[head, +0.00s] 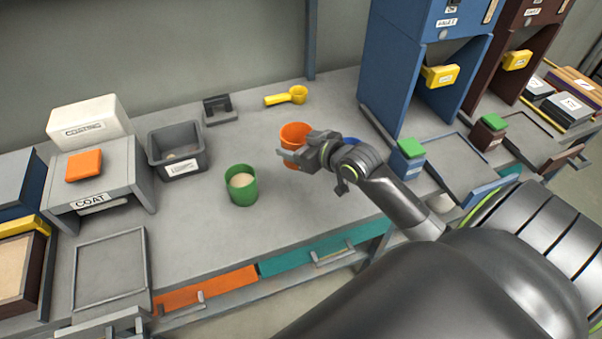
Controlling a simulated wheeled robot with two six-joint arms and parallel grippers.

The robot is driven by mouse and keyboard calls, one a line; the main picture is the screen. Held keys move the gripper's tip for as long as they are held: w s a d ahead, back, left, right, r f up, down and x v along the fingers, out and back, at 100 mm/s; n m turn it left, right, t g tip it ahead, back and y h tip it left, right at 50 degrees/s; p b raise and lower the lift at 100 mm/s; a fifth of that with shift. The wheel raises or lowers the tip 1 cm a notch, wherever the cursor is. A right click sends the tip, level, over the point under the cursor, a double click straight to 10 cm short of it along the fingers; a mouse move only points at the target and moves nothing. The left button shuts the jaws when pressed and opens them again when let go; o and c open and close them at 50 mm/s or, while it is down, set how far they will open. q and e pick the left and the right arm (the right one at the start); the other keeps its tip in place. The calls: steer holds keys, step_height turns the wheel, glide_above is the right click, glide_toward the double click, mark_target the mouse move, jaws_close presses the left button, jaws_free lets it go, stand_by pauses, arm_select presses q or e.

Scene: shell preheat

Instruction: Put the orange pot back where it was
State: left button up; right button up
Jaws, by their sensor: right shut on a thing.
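The orange pot (293,131) stands upright, on or just above the grey worktop near its middle; I cannot tell whether its base touches. My right gripper (290,154) reaches in from the right and is shut on the orange pot at its near side, hiding part of its lower wall. A green pot (241,190) with pale contents stands on the worktop to the left and nearer. A blue round thing (351,141), perhaps another pot, is mostly hidden behind my right wrist. My left gripper is not in view.
A dark grey bin (159,146), a dark bracket (217,107) and a yellow scoop (287,96) lie behind and left. A stand labelled COAT (120,188) is at the left. Blue and dark red machines stand right. The worktop (190,235) left of the green pot is clear.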

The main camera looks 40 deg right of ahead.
steer(key=f, duration=0.6)
steer(key=shift+w+d+f, duration=0.1)
steer(key=shift+w+d, duration=0.2)
steer(key=shift+w, duration=0.05)
steer(key=shift+f+b, duration=0.55)
steer(key=shift+f, duration=1.45)
steer(key=shift+f, duration=0.1)
steer(key=o, duration=1.3)
steer(key=v, duration=1.2)
steer(key=shift+p, duration=0.35)
